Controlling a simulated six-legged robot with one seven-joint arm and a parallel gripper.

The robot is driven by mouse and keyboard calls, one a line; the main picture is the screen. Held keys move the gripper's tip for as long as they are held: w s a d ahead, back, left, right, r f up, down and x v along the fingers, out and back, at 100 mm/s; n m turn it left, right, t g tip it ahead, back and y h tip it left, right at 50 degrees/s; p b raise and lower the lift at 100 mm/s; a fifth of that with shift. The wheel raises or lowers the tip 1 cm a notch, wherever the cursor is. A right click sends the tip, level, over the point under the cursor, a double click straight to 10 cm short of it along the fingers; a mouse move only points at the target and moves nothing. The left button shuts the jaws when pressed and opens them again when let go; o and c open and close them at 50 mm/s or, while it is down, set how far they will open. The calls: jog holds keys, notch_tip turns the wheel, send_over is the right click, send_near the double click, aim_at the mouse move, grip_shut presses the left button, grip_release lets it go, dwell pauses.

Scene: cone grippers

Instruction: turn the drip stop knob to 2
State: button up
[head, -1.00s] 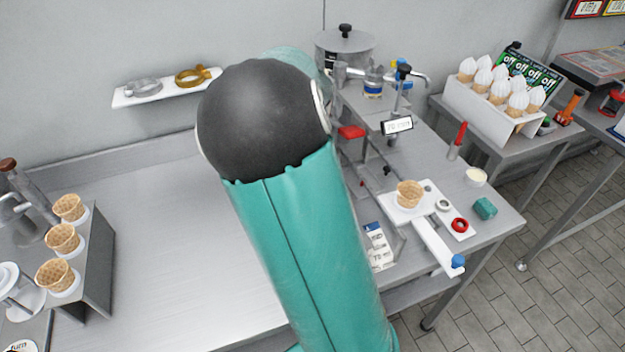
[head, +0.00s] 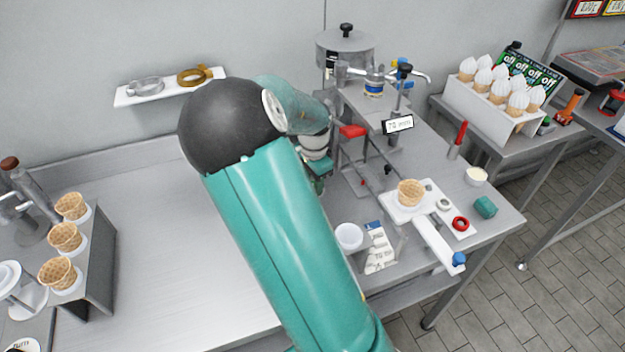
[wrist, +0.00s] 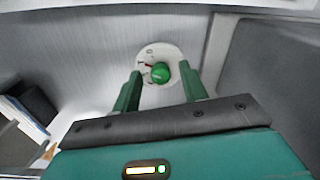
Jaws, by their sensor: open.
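In the wrist view a round green knob (wrist: 161,73) sits on a pale round dial plate (wrist: 151,50). The plate carries small dark marks and a short red mark, too small to read. My gripper (wrist: 162,69) is open, with its two green fingers on the left and right of the knob in this view. I see a gap on each side of the knob and cannot tell how far the fingertips are from the plate. In the head view my arm and wrist hide the knob, and only part of my gripper shows beside the metal dispenser stand.
The dispenser has a lidded steel pot (head: 345,50) and a red handle (head: 352,131). A white cup (head: 348,236) and a printed carton (head: 379,248) stand right of my arm. A waffle cone (head: 410,192) stands on a white holder.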

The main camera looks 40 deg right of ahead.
grip_shut()
jog(key=shift+n, duration=0.3)
jog(key=n, duration=0.3)
jog(key=shift+d, duration=0.1)
jog(key=shift+n, duration=2)
grip_release()
